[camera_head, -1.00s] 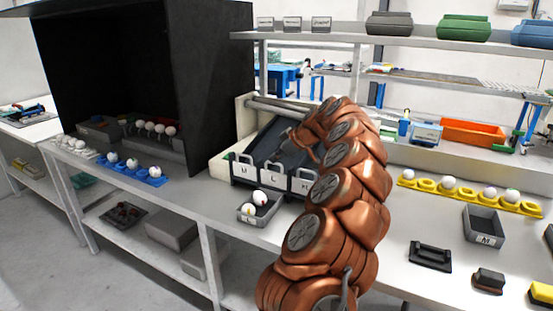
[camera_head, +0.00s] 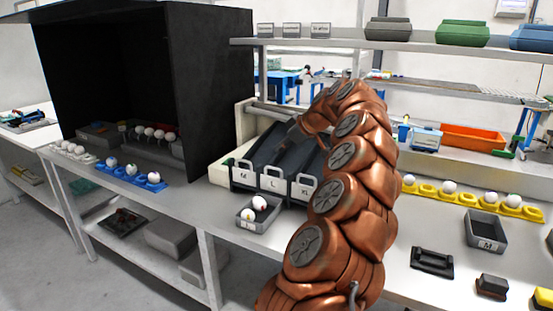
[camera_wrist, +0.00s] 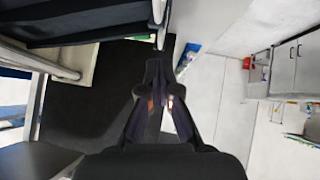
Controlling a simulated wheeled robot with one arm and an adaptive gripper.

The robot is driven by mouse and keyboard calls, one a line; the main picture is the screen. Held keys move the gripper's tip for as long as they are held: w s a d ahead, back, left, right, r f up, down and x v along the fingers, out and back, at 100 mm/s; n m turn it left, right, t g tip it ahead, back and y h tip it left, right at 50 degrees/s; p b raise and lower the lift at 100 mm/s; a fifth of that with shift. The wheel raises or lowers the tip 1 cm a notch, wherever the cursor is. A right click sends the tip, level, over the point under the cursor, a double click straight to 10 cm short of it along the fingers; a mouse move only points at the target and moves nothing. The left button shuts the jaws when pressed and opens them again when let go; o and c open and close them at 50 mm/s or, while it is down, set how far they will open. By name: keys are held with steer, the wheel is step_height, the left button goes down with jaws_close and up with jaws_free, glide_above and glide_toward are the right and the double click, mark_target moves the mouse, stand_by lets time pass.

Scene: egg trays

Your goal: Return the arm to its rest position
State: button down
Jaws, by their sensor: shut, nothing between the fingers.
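My copper-coloured segmented arm rises from the bottom of the head view and arches over to the left at its top. My gripper (camera_wrist: 158,65) shows in the wrist view with its dark fingers meeting at the tips and nothing between them. In the head view the dark wrist end at the arm's tip points down-left above the sloped grader with lanes marked M, L and XL (camera_head: 272,183). The arm hides part of the grader's right side, and the fingertips are hard to make out there.
A grey tray with eggs (camera_head: 245,224) stands before the grader. A black booth (camera_head: 215,90) is at left, with a blue egg holder (camera_head: 133,177) at its front. At right are a yellow egg holder (camera_head: 424,191), an empty grey M tray (camera_head: 486,245) and a black handled item (camera_head: 432,262).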

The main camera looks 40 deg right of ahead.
steer(key=v, duration=0.6)
steer(key=shift+b, duration=0.3)
steer(key=shift+r, duration=0.15)
